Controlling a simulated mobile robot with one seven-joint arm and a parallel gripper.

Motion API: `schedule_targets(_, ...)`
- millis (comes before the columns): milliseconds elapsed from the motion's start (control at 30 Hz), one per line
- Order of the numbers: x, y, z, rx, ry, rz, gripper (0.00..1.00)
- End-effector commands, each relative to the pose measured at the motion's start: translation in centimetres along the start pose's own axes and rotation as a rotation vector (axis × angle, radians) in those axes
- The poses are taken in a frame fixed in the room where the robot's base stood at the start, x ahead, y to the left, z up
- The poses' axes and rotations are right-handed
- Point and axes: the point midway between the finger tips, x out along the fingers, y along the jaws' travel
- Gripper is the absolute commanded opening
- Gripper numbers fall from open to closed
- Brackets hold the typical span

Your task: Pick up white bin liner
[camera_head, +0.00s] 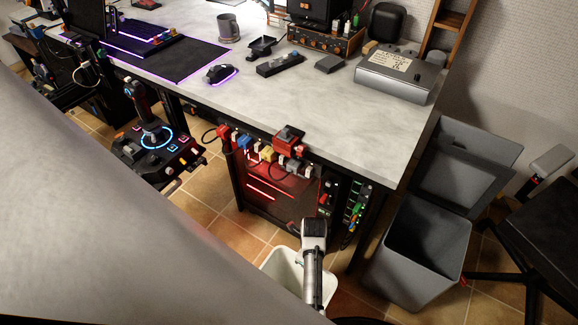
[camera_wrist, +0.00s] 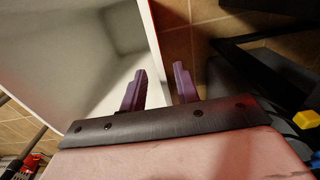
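The white bin liner (camera_head: 283,266) is an open white container on the tiled floor in front of the desk. It is partly hidden by my arm in the head view. In the wrist view its pale interior (camera_wrist: 70,55) fills the upper left, and its side wall runs down between my fingers. My gripper (camera_wrist: 160,69) is open, with one purple finger on the inner side of the wall and the other on the outer side. I see no clear contact of the fingers with the wall. In the head view the fingers cannot be made out.
A grey bin (camera_head: 420,250) with its lid raised stands to the right of the liner. The desk (camera_head: 330,115) and a glowing red-lit case (camera_head: 275,190) are behind it. A black chair (camera_head: 545,225) is at the far right. A joystick stand (camera_head: 155,145) is at the left.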

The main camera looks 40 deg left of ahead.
Motion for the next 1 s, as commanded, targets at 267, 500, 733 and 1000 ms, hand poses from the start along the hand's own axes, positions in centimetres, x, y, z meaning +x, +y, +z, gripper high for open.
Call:
schedule_targets(267, 3.3, 0.4, 0.5, -0.003, 0.002, 0.003, 0.31)
schedule_targets(500, 5.3, 0.4, 0.5, -0.001, 0.000, 0.000, 0.31)
schedule_targets(733, 5.3, 0.4, 0.5, 0.000, 0.000, 0.000, 0.26)
schedule_targets(1000, 5.3, 0.4, 0.5, 0.000, 0.000, 0.000, 0.00)
